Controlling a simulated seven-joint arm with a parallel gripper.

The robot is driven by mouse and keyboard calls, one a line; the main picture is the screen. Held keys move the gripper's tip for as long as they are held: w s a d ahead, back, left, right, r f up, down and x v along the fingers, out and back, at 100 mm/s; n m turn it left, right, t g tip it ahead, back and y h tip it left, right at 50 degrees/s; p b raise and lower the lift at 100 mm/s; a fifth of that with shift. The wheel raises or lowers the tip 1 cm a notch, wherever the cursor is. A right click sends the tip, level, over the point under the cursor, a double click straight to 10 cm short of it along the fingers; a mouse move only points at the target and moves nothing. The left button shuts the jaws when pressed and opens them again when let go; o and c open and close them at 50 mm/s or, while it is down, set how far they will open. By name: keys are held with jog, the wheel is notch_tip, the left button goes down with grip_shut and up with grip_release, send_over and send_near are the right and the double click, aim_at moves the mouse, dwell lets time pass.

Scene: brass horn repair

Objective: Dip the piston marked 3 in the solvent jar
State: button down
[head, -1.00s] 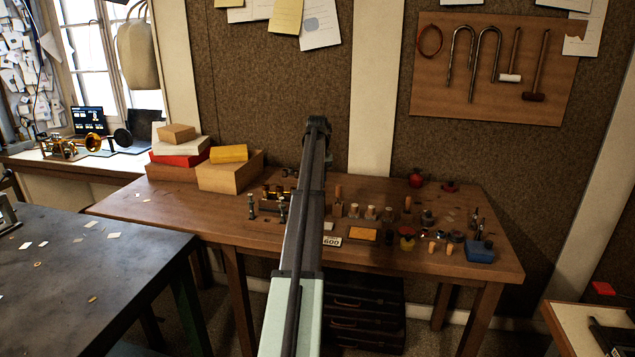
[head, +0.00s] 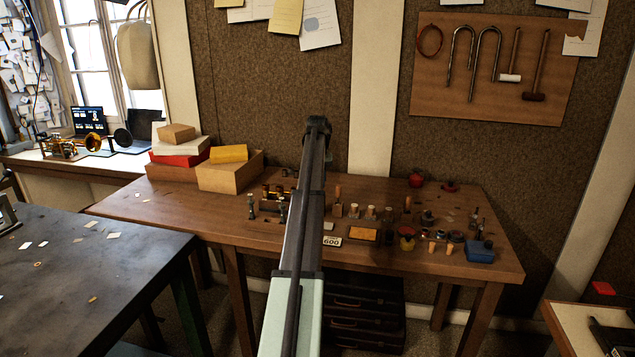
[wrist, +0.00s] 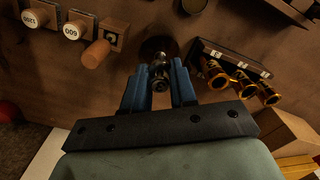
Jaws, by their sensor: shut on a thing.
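In the wrist view my gripper (wrist: 159,78) has its two blue fingers shut on a small dark metal piston (wrist: 159,70), seen nearly end-on. Its number cannot be read. A dark round shape (wrist: 154,46) lies just beyond the piston; I cannot tell whether it is the solvent jar's mouth, or whether the piston is inside or above it. In the head view my arm hides the gripper and the held piston. Slim metal pieces like pistons (head: 251,206) stand upright left of my arm. No jar is clearly labelled as solvent.
A block with gold tubes (wrist: 243,82) is right of my fingers in the wrist view. A wooden peg (wrist: 96,54) and numbered pieces (wrist: 72,30) are to the left. In the head view boxes (head: 230,172) stand at the bench's left, small jars (head: 407,239) and a blue box (head: 480,252) at its right.

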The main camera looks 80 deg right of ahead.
jog(key=shift+r, duration=0.1)
jog(key=shift+r, duration=1.4)
jog(key=shift+r, duration=0.1)
dwell(0.3)
notch_tip(320, 180, up, 11)
dwell(1.9)
dwell(0.6)
